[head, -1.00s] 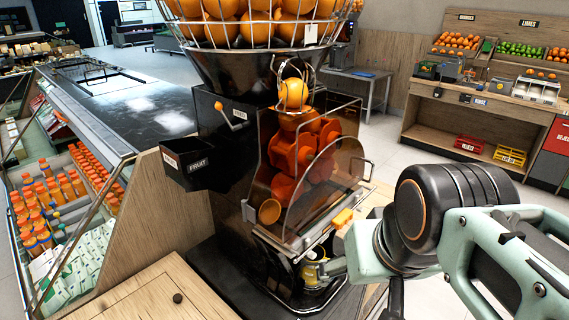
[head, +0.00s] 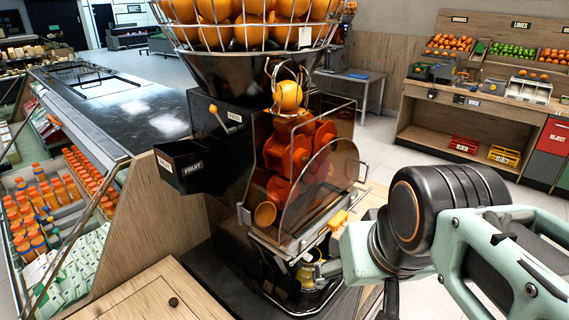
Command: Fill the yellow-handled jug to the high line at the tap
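The black juicer (head: 219,130) stands in the middle of the head view, with orange drums behind a clear cover. An orange lever-like part (head: 338,220) sticks out at the front right of its tray. Below the tray, in a dark recess, a small part of the jug (head: 308,277) shows with yellow on it. The tap's outlet, the jug's fill line and any juice level cannot be made out. My gripper (head: 322,270) reaches in from the right at the yellow part. Its fingertips are small and partly hidden, so its grip cannot be told.
A wire basket of oranges (head: 255,33) sits on top of the juicer. A wooden counter (head: 135,292) is at the front left, beside a chilled bottle display (head: 45,205). Fruit shelves (head: 440,125) stand far right.

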